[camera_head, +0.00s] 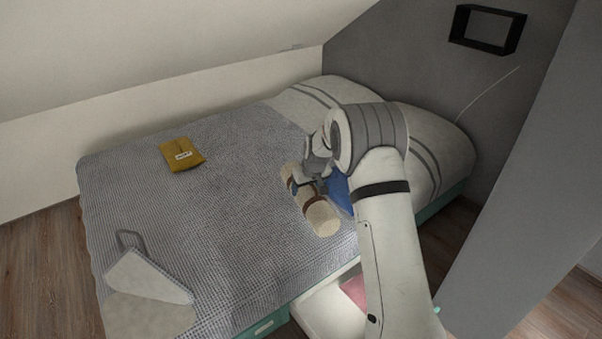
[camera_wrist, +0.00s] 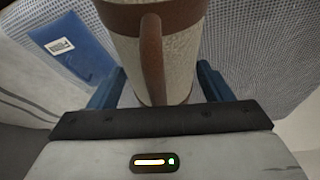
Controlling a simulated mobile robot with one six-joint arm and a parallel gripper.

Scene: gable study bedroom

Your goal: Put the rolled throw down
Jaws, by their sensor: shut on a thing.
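The rolled throw (camera_head: 322,216) is a cream roll with brown straps, over the right part of the bed. My gripper (camera_head: 318,184) is shut on it near its middle. In the wrist view the throw (camera_wrist: 185,60) lies between the two blue fingers of my gripper (camera_wrist: 162,88), with a brown strap handle running along it. The bed's grey woven cover (camera_head: 225,190) is right beneath the throw. I cannot tell whether the throw touches the cover. Part of the throw is hidden behind my gripper.
A blue packet with a white label (camera_wrist: 75,47) lies beside the throw, also partly visible in the head view (camera_head: 339,188). An open drawer (camera_head: 327,305) juts out below. The bed's middle is clear.

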